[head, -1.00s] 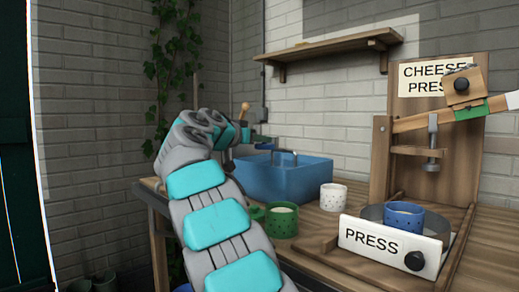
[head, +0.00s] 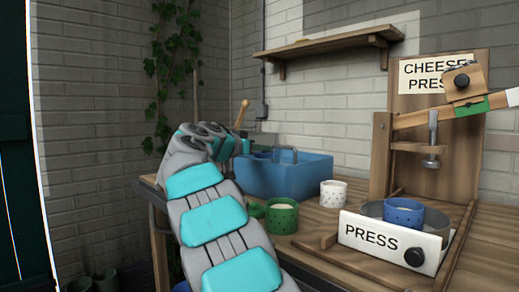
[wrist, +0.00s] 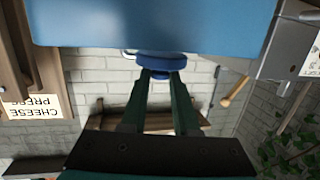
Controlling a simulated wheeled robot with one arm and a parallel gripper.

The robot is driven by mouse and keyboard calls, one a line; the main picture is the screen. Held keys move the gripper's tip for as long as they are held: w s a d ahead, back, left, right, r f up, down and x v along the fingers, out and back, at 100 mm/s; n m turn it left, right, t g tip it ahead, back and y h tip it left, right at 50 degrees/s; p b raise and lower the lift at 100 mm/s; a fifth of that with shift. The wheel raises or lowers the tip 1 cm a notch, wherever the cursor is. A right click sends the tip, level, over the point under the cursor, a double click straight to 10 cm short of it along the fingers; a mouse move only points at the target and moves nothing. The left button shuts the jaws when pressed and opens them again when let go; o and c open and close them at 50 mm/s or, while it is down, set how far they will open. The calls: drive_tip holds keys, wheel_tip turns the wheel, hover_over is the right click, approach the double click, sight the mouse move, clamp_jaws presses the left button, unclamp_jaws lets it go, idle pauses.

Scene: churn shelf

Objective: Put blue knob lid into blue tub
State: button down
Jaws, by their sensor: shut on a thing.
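The blue tub (head: 300,176) stands at the back left of the wooden counter. Its blue wall also fills the top of the wrist view (wrist: 120,22). My gripper (wrist: 160,80) is shut on the knob of the blue knob lid (wrist: 160,58), which shows between and just beyond the fingertips. In the head view the lid (head: 263,154) is a small dark blue shape near the tub's back left rim. My arm hides most of the gripper there. I cannot tell whether the lid touches the tub.
The blue cup is in the cheese press (head: 440,150), behind the PRESS sign (head: 385,243). A wooden shelf (head: 335,44) hangs above the tub.

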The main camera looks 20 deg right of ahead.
drive_tip(key=shift+f+b, duration=0.3)
drive_tip(key=shift+b, duration=0.1)
drive_tip(key=shift+f, duration=0.1)
drive_tip(key=c, duration=0.7)
unclamp_jaws()
drive_tip(key=shift+o, duration=0.2)
drive_tip(key=shift+r, duration=0.2)
drive_tip(key=shift+r+p, duration=0.2)
drive_tip(key=shift+p, duration=0.15)
drive_tip(key=shift+s+a+r, duration=0.1)
drive_tip(key=shift+s+a, duration=0.05)
drive_tip(key=shift+a, duration=0.1)
drive_tip(key=b+v, duration=0.1)
drive_tip(key=v, duration=1)
drive_tip(key=shift+a, duration=0.15)
